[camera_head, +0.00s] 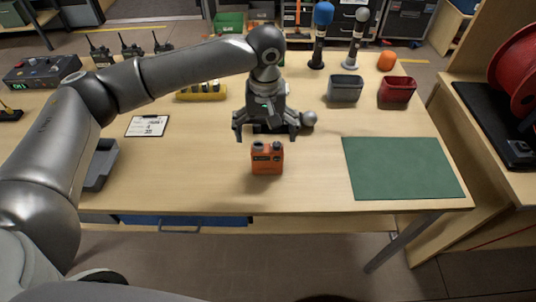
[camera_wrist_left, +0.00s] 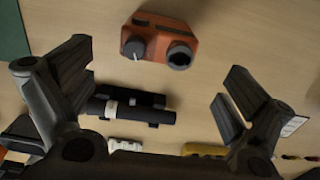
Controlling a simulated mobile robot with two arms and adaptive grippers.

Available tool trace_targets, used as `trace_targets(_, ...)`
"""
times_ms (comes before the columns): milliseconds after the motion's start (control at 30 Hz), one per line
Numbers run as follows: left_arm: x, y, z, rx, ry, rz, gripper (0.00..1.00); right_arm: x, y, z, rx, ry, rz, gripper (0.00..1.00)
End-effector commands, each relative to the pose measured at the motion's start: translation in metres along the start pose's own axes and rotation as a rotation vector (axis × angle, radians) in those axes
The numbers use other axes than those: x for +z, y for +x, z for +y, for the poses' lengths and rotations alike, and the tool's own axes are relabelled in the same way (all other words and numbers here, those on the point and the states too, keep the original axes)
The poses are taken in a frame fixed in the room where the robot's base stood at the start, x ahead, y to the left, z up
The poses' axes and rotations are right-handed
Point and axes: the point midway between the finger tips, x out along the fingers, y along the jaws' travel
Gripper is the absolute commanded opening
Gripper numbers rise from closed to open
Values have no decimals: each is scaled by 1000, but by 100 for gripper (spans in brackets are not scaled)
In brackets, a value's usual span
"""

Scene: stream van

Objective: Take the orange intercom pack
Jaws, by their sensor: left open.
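The orange intercom pack (camera_head: 267,160) stands on the wooden table near its front edge, with dark round parts on top. In the left wrist view the intercom pack (camera_wrist_left: 165,36) lies at the top middle, with a knob and a dark round socket facing the camera. My left gripper (camera_head: 266,136) is open and points down just behind the pack, above the table. In the wrist view its fingers (camera_wrist_left: 155,72) are spread wide with nothing between them, and the pack is beyond them. My right gripper is not in view.
A dark microphone-like cylinder (camera_wrist_left: 130,108) lies close behind the pack, below my gripper; its grey ball end (camera_head: 308,119) shows. A green mat (camera_head: 400,168) lies right, a clipboard (camera_head: 148,126) left. Grey (camera_head: 345,88) and red (camera_head: 396,92) bins stand behind.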

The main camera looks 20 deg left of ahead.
Motion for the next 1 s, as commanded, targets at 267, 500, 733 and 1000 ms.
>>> trace_targets(267,0,25,0,-1,0,1,100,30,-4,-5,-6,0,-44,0)
trace_targets(500,3,60,2,-2,1,0,100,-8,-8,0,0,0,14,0)
trace_targets(733,2,71,2,0,2,2,100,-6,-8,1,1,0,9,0)
trace_targets(1000,3,71,2,1,2,2,82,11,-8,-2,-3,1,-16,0)
